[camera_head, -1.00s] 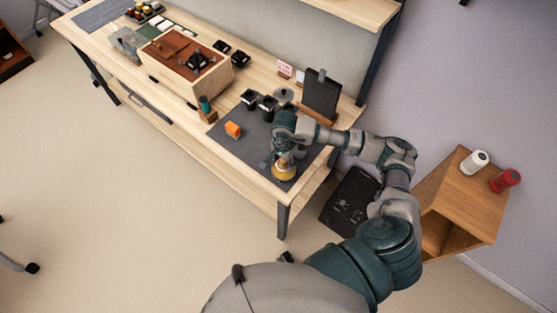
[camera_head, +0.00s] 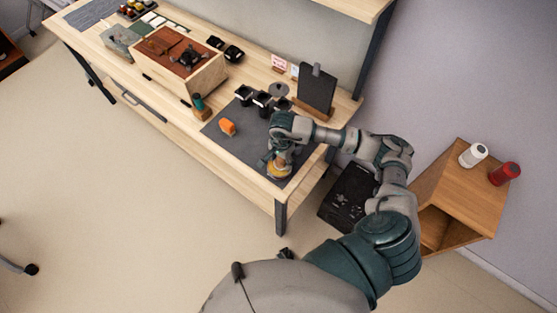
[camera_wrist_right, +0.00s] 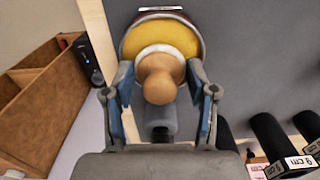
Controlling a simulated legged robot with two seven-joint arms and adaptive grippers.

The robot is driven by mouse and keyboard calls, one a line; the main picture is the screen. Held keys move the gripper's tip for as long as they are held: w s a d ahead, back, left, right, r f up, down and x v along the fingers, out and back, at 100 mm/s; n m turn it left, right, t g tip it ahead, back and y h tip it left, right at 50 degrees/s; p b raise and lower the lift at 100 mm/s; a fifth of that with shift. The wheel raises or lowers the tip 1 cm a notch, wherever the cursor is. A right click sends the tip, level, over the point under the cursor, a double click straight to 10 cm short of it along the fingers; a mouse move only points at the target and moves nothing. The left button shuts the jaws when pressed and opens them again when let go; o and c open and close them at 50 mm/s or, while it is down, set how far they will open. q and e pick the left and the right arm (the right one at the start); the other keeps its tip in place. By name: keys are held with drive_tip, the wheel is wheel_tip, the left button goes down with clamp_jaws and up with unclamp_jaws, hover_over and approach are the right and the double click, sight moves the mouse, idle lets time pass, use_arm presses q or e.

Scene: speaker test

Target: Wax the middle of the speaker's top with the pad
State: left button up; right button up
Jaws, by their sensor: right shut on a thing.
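My right gripper (camera_wrist_right: 160,105) is shut on the round wooden knob of the pad (camera_wrist_right: 158,84). The pad's pale disc is in front of a round, dark-rimmed tin with a yellow filling (camera_wrist_right: 160,38); whether they touch I cannot tell. In the head view, my right gripper (camera_head: 278,157) is low over the yellow-filled tin (camera_head: 278,172), near the front right of the grey mat; the pad is mostly hidden there. A small black device (camera_wrist_right: 84,58) at the left of the wrist view may be the speaker, but I cannot be sure. My left gripper is not in view.
An orange object (camera_head: 227,127) and several black cups (camera_head: 262,100) stand on the grey mat (camera_head: 228,150). A black board (camera_head: 317,92) stands behind. A brown-topped wooden box (camera_head: 180,65) is farther left. A wooden cabinet (camera_head: 462,200) bears white and red bottles at right.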

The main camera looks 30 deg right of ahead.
drive_tip(key=shift+d, duration=0.15)
drive_tip(key=shift+a+f, duration=0.1)
drive_tip(key=shift+a, duration=0.9)
drive_tip(key=shift+d+f+b, duration=0.25)
drive_tip(key=shift+d+b, duration=0.15)
drive_tip(key=shift+d, duration=0.45)
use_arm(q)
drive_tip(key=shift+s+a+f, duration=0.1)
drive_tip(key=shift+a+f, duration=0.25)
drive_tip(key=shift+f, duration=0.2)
use_arm(e)
drive_tip(key=shift+a, duration=0.6)
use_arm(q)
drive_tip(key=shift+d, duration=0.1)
use_arm(e)
drive_tip(key=shift+d, duration=0.1)
drive_tip(key=shift+d, duration=0.35)
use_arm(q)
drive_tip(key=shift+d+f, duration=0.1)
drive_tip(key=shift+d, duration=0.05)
use_arm(e)
drive_tip(key=shift+a, duration=0.3)
